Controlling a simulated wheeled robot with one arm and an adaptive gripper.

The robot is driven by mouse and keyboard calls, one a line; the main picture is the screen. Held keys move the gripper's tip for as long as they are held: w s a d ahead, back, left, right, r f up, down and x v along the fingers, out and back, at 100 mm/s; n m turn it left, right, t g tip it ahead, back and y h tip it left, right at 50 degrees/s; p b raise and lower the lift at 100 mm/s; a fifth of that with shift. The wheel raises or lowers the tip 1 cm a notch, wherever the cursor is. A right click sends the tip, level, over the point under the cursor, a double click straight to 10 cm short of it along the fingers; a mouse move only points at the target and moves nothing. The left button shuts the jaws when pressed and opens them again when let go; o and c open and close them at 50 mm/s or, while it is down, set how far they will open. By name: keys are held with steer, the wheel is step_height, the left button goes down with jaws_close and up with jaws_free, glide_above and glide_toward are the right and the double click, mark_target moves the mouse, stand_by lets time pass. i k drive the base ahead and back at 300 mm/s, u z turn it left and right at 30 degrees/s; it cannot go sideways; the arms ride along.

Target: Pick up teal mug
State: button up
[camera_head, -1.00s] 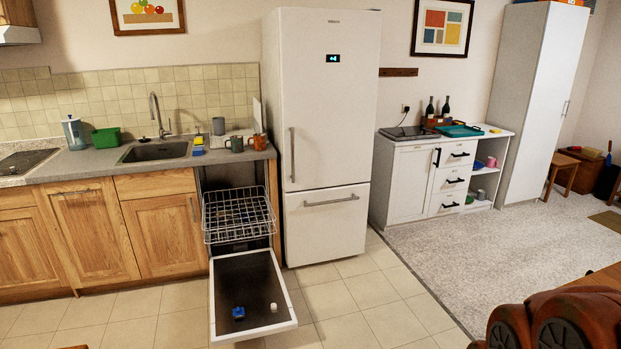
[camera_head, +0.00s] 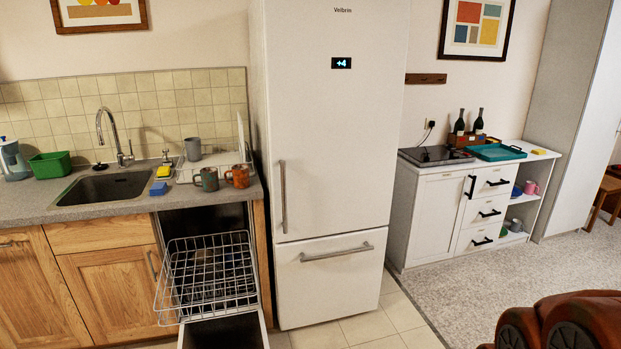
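A dark grey-green mug (camera_head: 207,179) stands on the counter to the right of the sink, near the counter's front edge; it is the closest to teal that I can make out on this counter. A mottled orange-brown mug (camera_head: 239,176) stands just right of it. On the open shelves of the white cabinet at right are a small blue mug (camera_head: 516,191) and a pink mug (camera_head: 531,187). A reddish-brown part at lower right seems to be my own arm. My gripper's fingers are not in view.
The dishwasher is open, its wire rack (camera_head: 207,275) pulled out below the mugs and its door lowered. A grey cup (camera_head: 193,149) stands behind them. The fridge (camera_head: 325,150) rises right of the counter. The white cabinet holds a teal tray (camera_head: 495,152). Carpet at right is clear.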

mark_target(208, 176)
steer(key=i, duration=3.35)
steer(key=u, duration=3.55)
steer(key=i, duration=0.5)
